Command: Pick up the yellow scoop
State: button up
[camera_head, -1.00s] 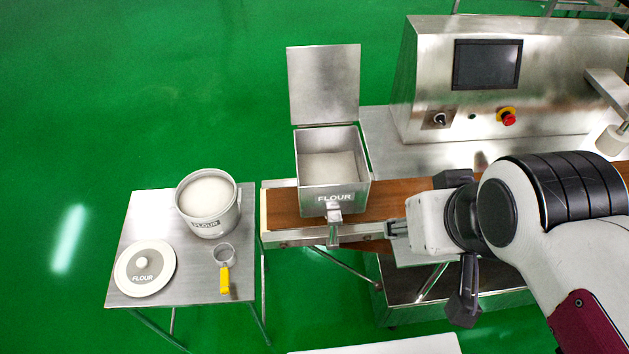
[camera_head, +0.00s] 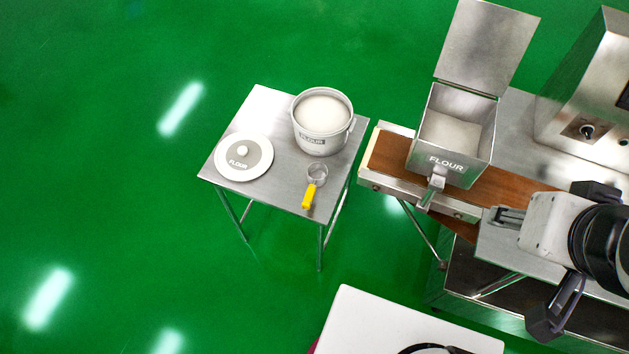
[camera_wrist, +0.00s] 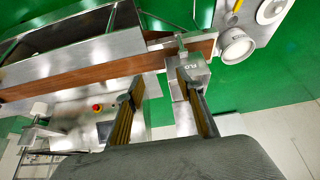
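The yellow scoop (camera_head: 308,196) has a yellow handle and a round metal cup. It lies on the small metal table (camera_head: 287,190), near its front right, with the handle toward the front edge. In the wrist view its yellow handle (camera_wrist: 236,7) shows at the top right. My gripper (camera_head: 492,215) is well to the right of the scoop, in front of the brown belt and close to the flour hopper. The wrist view shows its two fingers (camera_wrist: 160,85) spread apart with nothing held between them.
A white flour tub (camera_head: 322,146) stands behind the scoop, and a round flour lid (camera_head: 233,172) lies to its left. The open metal flour hopper (camera_head: 462,176) stands over the brown belt (camera_head: 387,152), between my gripper and the table. Green floor surrounds the table.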

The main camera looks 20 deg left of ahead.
dwell(0.4)
jog(key=m+t+y, duration=0.1)
jog(key=m+y, duration=0.7)
jog(key=y, duration=0.3)
send_near(311, 197)
jog(key=x, duration=0.4)
jog(key=shift+s, duration=0.1)
dwell(1.4)
